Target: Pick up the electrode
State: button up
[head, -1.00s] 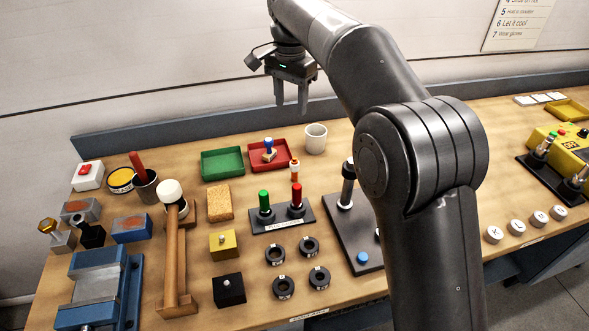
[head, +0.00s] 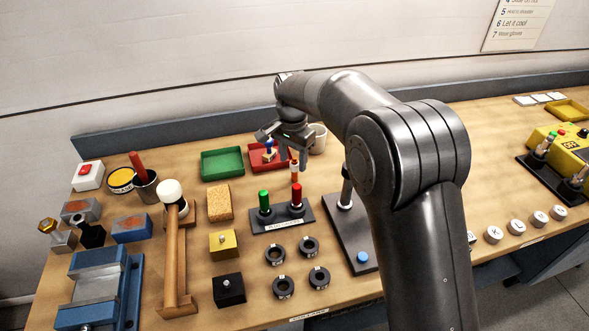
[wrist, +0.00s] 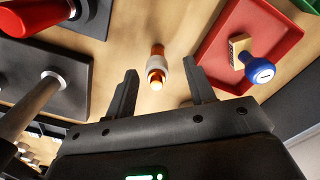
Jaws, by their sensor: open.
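The small upright piece with a copper-orange body and a white collar, which looks like the electrode (head: 294,172), stands on the bench just behind the red-handled post. In the wrist view the electrode (wrist: 157,66) appears between the two fingertips, a little nearer the left one, with wood around it. My gripper (head: 290,163) is open and empty, pointing down above the electrode. In the wrist view my gripper (wrist: 162,78) shows both fingers apart. I cannot tell how far the tips are above it, and neither finger visibly touches it.
A red tray (head: 255,168) with a blue-knobbed stamp (wrist: 261,71) lies close behind. A black stand (head: 271,227) with green and red handles is just in front. A white mug (head: 318,137) and a dark plate with a post (head: 340,215) stand to the right.

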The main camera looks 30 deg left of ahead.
aim_at(294, 171)
jog(key=f, duration=0.5)
jog(key=shift+d, duration=0.2)
grip_shut()
dwell(0.3)
